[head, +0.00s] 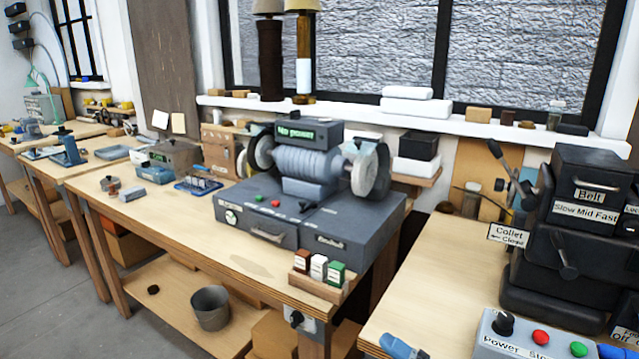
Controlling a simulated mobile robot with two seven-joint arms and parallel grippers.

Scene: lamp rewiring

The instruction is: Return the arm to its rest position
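Neither of my arms nor grippers can be made out in the head view. A bench grinder (310,165) with a "No power" sign (295,133) stands on a grey base cabinet (330,225) on the middle bench. Its two wheels are uncovered at the sides. At the right, a dark machine (590,200) carries labels reading "Belt", "Slow Mid Fast" and "Collet". A lever with a dark knob (494,148) stands up at its left side. A blue object (402,347) is cut off by the bottom edge; I cannot tell what it is.
A power box (515,338) with red and green buttons sits at the front right bench. A wooden block (318,281) holds small boxes at the middle bench's corner. A grey bucket (211,308) stands on the lower shelf.

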